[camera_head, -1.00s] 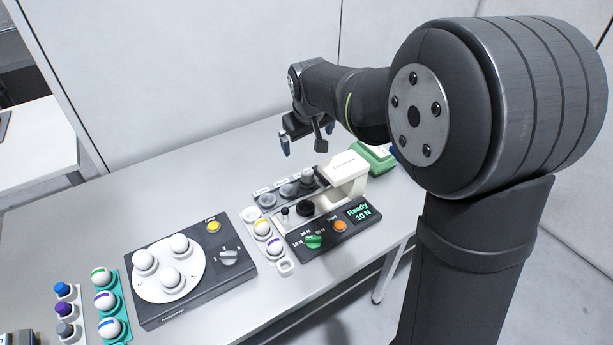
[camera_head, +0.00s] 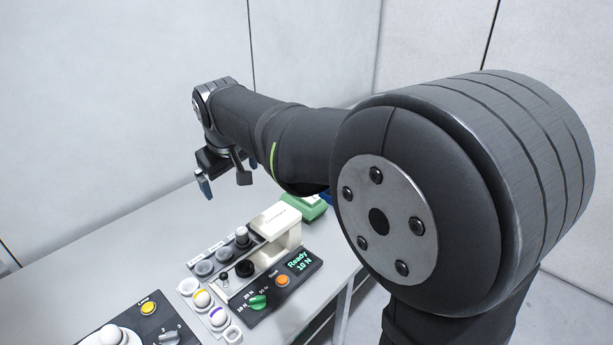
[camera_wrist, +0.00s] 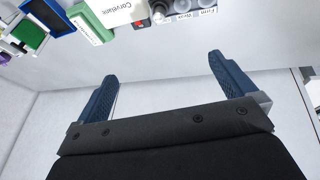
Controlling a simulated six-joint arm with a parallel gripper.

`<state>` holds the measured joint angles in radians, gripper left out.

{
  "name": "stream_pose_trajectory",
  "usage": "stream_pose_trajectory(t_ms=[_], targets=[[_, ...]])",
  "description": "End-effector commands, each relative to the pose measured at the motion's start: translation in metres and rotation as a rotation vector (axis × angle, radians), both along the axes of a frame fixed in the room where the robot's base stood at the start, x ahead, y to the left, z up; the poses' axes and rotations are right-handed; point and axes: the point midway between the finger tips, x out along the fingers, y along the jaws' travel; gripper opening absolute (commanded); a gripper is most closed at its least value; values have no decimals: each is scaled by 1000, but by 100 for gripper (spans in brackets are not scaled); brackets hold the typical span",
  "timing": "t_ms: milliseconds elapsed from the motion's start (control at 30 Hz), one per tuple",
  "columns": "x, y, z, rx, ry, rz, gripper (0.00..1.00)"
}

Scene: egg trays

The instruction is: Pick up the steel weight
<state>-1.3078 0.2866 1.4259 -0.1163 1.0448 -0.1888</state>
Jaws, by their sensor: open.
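The steel weight appears to be the shiny grey cylinder (camera_head: 242,237) standing in the row of round places just left of the cream press frame (camera_head: 277,222). Its base is partly hidden. Two lower grey discs stand nearer in the same row. My gripper (camera_head: 223,184) hangs open and empty above and beyond the weight, well apart from it. In the wrist view my two blue fingers (camera_wrist: 162,72) are spread wide over bare table, with nothing between them. That view shows the row's items only in part at its top edge.
A black control panel with a green knob (camera_head: 258,302) and an orange button (camera_head: 282,281) lies in front of the press. A green box (camera_head: 311,207) stands behind it. The far table is clear.

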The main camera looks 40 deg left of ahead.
Motion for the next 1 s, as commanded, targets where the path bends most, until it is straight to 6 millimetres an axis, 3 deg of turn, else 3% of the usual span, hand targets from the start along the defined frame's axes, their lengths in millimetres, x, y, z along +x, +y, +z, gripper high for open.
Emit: stream_pose_trajectory(t_ms=[167, 367, 733, 1000], targets=[[0, 0, 0, 0, 0, 0, 100], [0, 0, 0, 0, 0, 0, 61], [3, 6, -4, -15, 3, 7, 61], [31, 52, -46, -165, 45, 89, 61]])
